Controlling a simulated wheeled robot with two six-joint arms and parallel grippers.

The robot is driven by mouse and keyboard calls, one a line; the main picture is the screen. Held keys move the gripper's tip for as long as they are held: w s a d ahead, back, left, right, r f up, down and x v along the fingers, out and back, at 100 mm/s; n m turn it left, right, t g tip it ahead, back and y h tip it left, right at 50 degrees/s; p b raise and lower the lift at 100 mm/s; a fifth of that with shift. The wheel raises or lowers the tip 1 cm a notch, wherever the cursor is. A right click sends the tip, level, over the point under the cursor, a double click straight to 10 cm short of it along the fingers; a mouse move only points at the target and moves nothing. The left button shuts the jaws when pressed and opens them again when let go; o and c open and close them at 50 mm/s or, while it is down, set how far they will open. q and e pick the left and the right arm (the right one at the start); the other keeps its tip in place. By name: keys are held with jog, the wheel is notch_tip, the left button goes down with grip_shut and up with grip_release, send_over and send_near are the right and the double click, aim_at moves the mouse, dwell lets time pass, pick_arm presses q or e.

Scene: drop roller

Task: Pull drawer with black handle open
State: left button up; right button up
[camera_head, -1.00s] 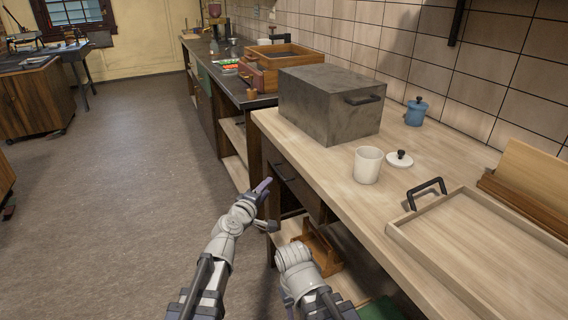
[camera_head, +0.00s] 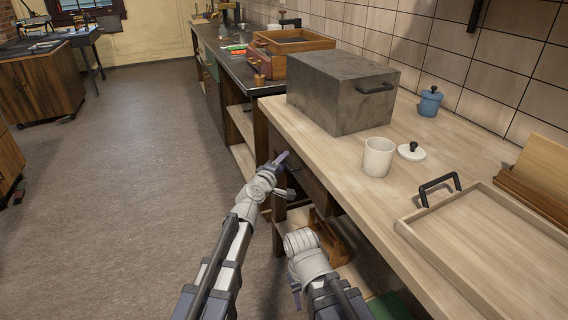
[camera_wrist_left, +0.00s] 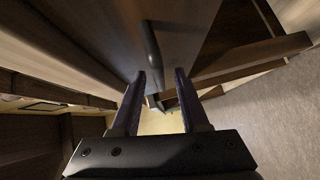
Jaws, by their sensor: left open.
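The drawer (camera_head: 313,187) is a dark wooden front under the pale worktop, and it looks shut. Its black handle (camera_wrist_left: 152,43) shows in the left wrist view as a dark bar on the drawer front, just beyond my fingertips. In the head view my left gripper mostly covers the handle. My left gripper (camera_head: 287,174) is at the drawer front. In the left wrist view the left gripper (camera_wrist_left: 160,78) is open, with nothing between its fingers, and the handle lies ahead of the gap.
On the worktop (camera_head: 340,185) stand a grey box (camera_head: 335,105), a white mug (camera_head: 378,157), a lid (camera_head: 411,152), a blue jar (camera_head: 430,103) and a wooden tray (camera_head: 470,235). A wooden caddy (camera_head: 328,240) sits on the shelf below. The floor (camera_head: 150,200) at left is clear.

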pick_arm(q)
jog(key=shift+w+d, duration=0.25)
jog(key=shift+w, duration=0.25)
grip_shut()
dwell(1.1)
